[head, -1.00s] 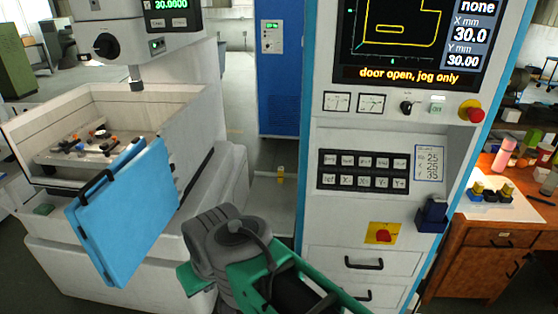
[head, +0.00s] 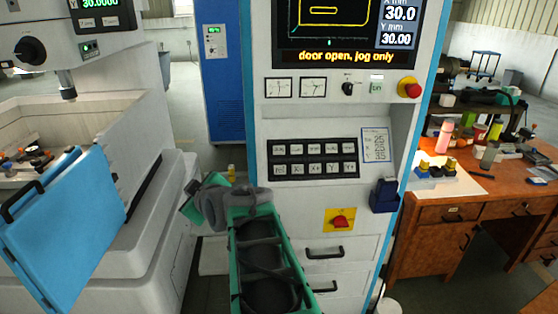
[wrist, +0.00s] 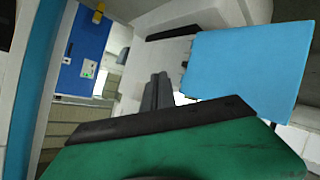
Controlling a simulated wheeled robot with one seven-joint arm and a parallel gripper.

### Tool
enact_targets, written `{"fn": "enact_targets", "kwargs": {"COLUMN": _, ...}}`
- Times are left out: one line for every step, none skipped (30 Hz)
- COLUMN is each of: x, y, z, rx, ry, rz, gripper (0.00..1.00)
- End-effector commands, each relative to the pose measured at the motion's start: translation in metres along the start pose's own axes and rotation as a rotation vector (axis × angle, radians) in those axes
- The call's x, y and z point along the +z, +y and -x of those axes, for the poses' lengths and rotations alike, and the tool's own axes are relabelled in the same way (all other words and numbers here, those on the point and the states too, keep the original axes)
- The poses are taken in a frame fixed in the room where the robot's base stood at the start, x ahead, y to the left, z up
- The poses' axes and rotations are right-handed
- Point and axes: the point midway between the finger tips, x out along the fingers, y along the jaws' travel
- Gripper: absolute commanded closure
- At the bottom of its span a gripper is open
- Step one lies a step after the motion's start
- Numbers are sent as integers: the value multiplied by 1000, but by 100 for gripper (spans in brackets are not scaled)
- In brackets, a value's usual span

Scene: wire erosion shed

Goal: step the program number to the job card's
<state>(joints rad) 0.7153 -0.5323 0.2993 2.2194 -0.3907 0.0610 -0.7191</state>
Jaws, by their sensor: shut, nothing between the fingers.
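The control cabinet's screen (head: 350,28) shows "door open, jog only" and X and Y readings. The program number cannot be made out. Below it, a black key panel (head: 312,160) carries two rows of square keys, whose labels are too small to read surely. The job card (head: 376,145) is a white sheet just right of the keys; its writing is too small to read. My arm rises in front of the cabinet, below and left of the keys. My gripper (wrist: 157,92) shows in the wrist view, fingers together and empty, apart from the keys.
A red knob (head: 409,88) and a red switch on a yellow plate (head: 340,221) sit on the cabinet. A dark blue holder (head: 384,195) juts out below the card. The machine's blue door (head: 65,225) hangs open at left. A wooden desk (head: 485,210) stands at right.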

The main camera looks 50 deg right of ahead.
Motion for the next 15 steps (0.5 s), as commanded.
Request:
{"fn": "enact_targets", "kwargs": {"x": 19, "y": 34, "z": -6, "rx": 92, "ry": 36, "rz": 33, "gripper": 100}}
{"fn": "enact_targets", "kwargs": {"x": 24, "y": 54, "z": -5, "rx": 146, "ry": 61, "rz": 60, "gripper": 100}}
{"fn": "enact_targets", "kwargs": {"x": 32, "y": 82, "z": -2, "rx": 221, "ry": 89, "rz": 97, "gripper": 100}}
{"fn": "enact_targets", "kwargs": {"x": 38, "y": 102, "z": 2, "rx": 278, "ry": 108, "rz": 124, "gripper": 100}}
{"fn": "enact_targets", "kwargs": {"x": 45, "y": 120, "z": 7, "rx": 334, "ry": 121, "rz": 151, "gripper": 100}}
{"fn": "enact_targets", "kwargs": {"x": 54, "y": 143, "z": 16, "rx": 406, "ry": 135, "rz": 184, "gripper": 100}}
{"fn": "enact_targets", "kwargs": {"x": 60, "y": 159, "z": 23, "rx": 459, "ry": 141, "rz": 208, "gripper": 100}}
{"fn": "enact_targets", "kwargs": {"x": 66, "y": 173, "z": 30, "rx": 507, "ry": 146, "rz": 229, "gripper": 100}}
{"fn": "enact_targets", "kwargs": {"x": 73, "y": 189, "z": 40, "rx": 563, "ry": 150, "rz": 253, "gripper": 100}}
{"fn": "enact_targets", "kwargs": {"x": 78, "y": 200, "z": 47, "rx": 601, "ry": 150, "rz": 270, "gripper": 100}}
{"fn": "enact_targets", "kwargs": {"x": 82, "y": 208, "z": 53, "rx": 632, "ry": 150, "rz": 284, "gripper": 100}}
{"fn": "enact_targets", "kwargs": {"x": 86, "y": 217, "z": 60, "rx": 667, "ry": 149, "rz": 300, "gripper": 100}}
{"fn": "enact_targets", "kwargs": {"x": 88, "y": 222, "z": 64, "rx": 686, "ry": 149, "rz": 308, "gripper": 100}}
{"fn": "enact_targets", "kwargs": {"x": 90, "y": 226, "z": 68, "rx": 702, "ry": 149, "rz": 316, "gripper": 100}}
{"fn": "enact_targets", "kwargs": {"x": 91, "y": 229, "z": 70, "rx": 715, "ry": 148, "rz": 322, "gripper": 100}}
